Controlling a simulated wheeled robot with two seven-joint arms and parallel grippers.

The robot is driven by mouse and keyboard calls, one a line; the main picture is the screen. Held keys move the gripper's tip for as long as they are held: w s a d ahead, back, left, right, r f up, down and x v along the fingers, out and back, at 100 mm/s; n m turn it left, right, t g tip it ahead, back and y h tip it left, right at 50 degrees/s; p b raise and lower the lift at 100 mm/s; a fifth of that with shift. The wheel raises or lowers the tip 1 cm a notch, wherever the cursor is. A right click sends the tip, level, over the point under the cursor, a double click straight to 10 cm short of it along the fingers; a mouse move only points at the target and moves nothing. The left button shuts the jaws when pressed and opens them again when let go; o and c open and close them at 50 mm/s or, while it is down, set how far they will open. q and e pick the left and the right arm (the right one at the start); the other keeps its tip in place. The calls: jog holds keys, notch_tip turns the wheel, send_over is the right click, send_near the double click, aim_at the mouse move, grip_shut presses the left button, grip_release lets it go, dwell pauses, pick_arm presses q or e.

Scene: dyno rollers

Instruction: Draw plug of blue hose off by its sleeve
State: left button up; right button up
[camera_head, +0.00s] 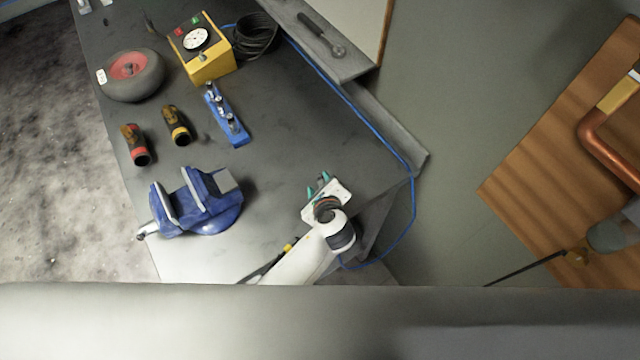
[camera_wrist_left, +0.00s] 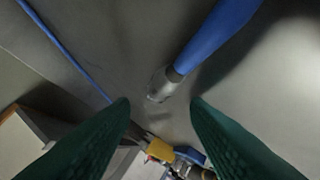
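My left gripper (camera_head: 319,187) is above the right part of the grey workbench (camera_head: 285,140). Its teal fingers are apart in the left wrist view (camera_wrist_left: 160,104), with nothing held between them. A thick blue length of hose (camera_wrist_left: 222,35) enters that view from the top right and ends in a grey metal tip (camera_wrist_left: 161,84), just beyond the fingertips. I cannot tell whether this tip sits in anything. In the head view the thin blue hose (camera_head: 363,121) runs along the bench's right edge and curves down near my left arm; its plug cannot be made out there. My right gripper is not in view.
A blue vise (camera_head: 191,205) stands left of my left gripper. A blue block with fittings (camera_head: 226,117), two dark cylinders (camera_head: 134,145) (camera_head: 177,126), a wheel (camera_head: 130,75), a yellow box (camera_head: 205,62) and a black coil (camera_head: 256,38) lie farther back. The bench middle is clear.

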pick_arm(q)
jog(key=b+v, duration=0.1)
jog(key=v, duration=1.1)
dwell(0.5)
